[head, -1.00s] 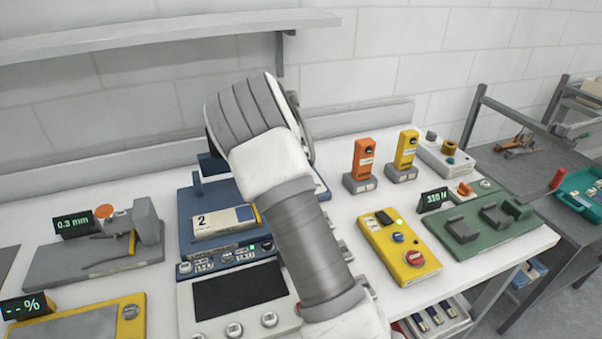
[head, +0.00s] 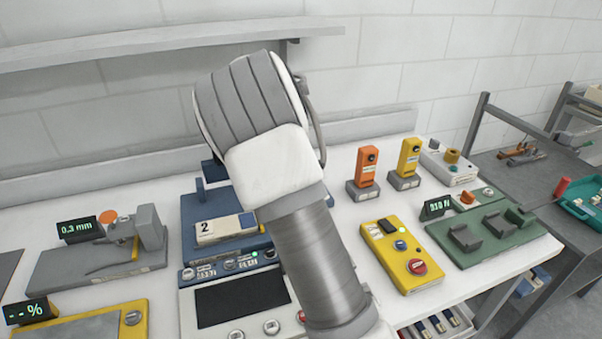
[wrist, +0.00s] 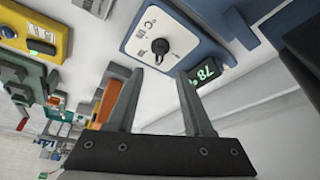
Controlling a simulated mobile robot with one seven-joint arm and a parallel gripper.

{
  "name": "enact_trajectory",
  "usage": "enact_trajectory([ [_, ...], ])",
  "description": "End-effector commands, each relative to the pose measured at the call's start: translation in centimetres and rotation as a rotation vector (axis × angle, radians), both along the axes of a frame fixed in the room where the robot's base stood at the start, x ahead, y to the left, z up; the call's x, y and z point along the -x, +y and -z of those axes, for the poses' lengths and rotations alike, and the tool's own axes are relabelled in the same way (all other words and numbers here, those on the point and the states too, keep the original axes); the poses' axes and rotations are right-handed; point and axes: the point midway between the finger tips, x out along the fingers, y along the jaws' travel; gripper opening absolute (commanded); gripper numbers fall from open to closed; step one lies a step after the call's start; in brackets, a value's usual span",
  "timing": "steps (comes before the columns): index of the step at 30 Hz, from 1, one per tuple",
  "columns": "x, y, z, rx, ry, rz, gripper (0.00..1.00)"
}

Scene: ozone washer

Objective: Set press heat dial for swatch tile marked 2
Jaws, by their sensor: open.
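The swatch tile marked 2 (head: 225,228) lies flat on the blue press (head: 188,228) in the head view, left of my arm. In the wrist view a dark round dial (wrist: 158,46) sits on a white panel (wrist: 150,22) with a blue surround and small markings. A small dark display (wrist: 208,75) with green digits is beside it. My gripper (wrist: 158,86) is open and empty, its two fingers pointing at the dial, apart from it as far as I can tell. In the head view my arm hides the gripper and this dial.
A row of small knobs (head: 230,265) lies in front of the press. A yellow box (head: 401,255) with a red knob and a green fixture (head: 490,240) stand right of my arm. Orange (head: 366,167) and yellow (head: 408,160) upright units stand behind. A shelf (head: 160,42) runs above.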

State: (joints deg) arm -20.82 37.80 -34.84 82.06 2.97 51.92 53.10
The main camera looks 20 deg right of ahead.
Motion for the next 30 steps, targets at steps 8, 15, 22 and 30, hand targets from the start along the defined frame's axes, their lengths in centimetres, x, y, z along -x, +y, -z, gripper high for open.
enact_trajectory([
  [8, 1.1, 2.0, -5.6, -0.001, -0.003, -0.001, 0.51],
  [15, 1.5, 2.6, -7.4, 0.0, -0.002, 0.001, 0.51],
  [22, 1.5, 2.7, -7.5, 0.0, 0.0, 0.001, 0.51],
  [30, 2.9, 2.4, -8.3, -0.034, 0.003, -0.028, 0.51],
])
